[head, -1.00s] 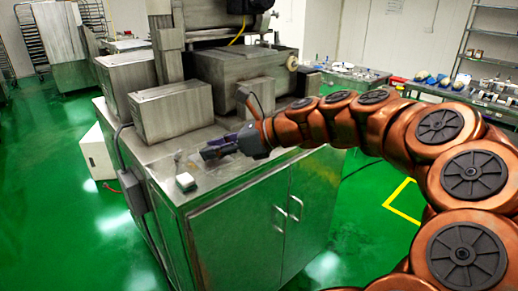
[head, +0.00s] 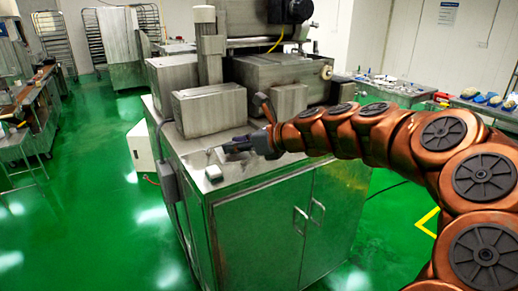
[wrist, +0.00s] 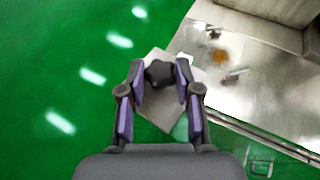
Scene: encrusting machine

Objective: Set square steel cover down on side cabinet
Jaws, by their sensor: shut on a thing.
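The square steel cover (wrist: 165,108) is a flat grey plate with a dark star-shaped knob (wrist: 158,74) in the wrist view. My gripper (wrist: 160,70) is shut on the knob, one finger on either side. The plate lies partly over green floor and partly over the edge of a steel cabinet top (wrist: 245,100) in that view. I cannot tell whether this is the side cabinet.
Steel machine housings (head: 210,108) fill the back of the top. A worktable (head: 40,95) stands far left, another (head: 390,90) at back right. Green floor is open on the left.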

